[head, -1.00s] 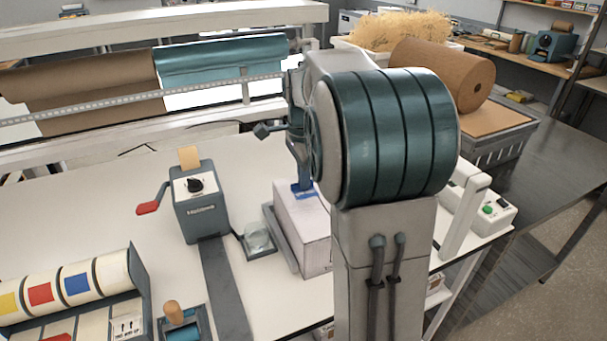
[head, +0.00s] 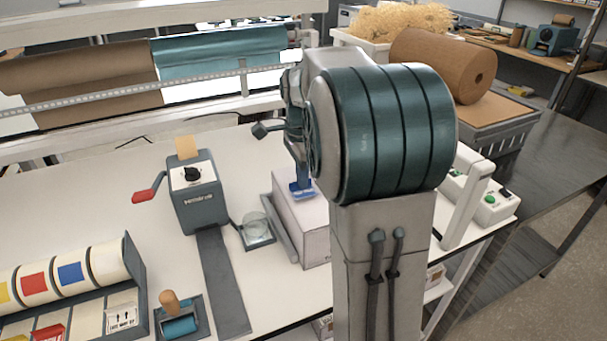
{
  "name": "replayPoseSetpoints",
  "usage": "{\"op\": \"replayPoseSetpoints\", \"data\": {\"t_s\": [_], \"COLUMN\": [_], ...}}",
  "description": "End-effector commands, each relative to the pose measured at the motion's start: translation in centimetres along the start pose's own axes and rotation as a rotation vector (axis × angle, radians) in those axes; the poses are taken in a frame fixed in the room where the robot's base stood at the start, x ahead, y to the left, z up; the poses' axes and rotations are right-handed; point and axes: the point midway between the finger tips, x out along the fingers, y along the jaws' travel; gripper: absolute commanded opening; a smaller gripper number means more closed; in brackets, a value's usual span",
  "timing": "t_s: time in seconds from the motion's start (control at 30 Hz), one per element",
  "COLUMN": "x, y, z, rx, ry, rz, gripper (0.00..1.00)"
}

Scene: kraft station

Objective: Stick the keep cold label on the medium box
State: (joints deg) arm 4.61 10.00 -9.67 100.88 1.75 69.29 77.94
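A pale box (head: 316,216) stands on the white bench, partly hidden behind my arm; I take it for the medium box. A small blue label (head: 302,191) with a pale marking shows at the box's top face. My gripper (head: 303,182) points down right above that label. I cannot tell whether the label lies on the box or is still between the fingers. The finger gap is too small and too covered by my arm to read. The label dispenser (head: 137,277) at lower left carries yellow, red and blue-marked rolls.
A grey machine with a red crank (head: 198,200) and a small glass dish (head: 257,228) stand left of the box. A roller with a wooden knob (head: 178,318) lies in front. A sealer with a green button (head: 489,199) is at right.

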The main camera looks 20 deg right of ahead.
Motion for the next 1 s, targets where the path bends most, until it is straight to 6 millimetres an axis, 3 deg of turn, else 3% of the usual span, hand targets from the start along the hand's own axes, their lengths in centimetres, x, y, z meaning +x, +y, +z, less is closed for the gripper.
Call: {"op": "replayPoseSetpoints", "data": {"t_s": [1.0], "x": [0.88], "y": [0.00], "z": [-0.02], "rx": [0.000], "ry": [0.000], "rz": [0.000], "gripper": [0.00]}}
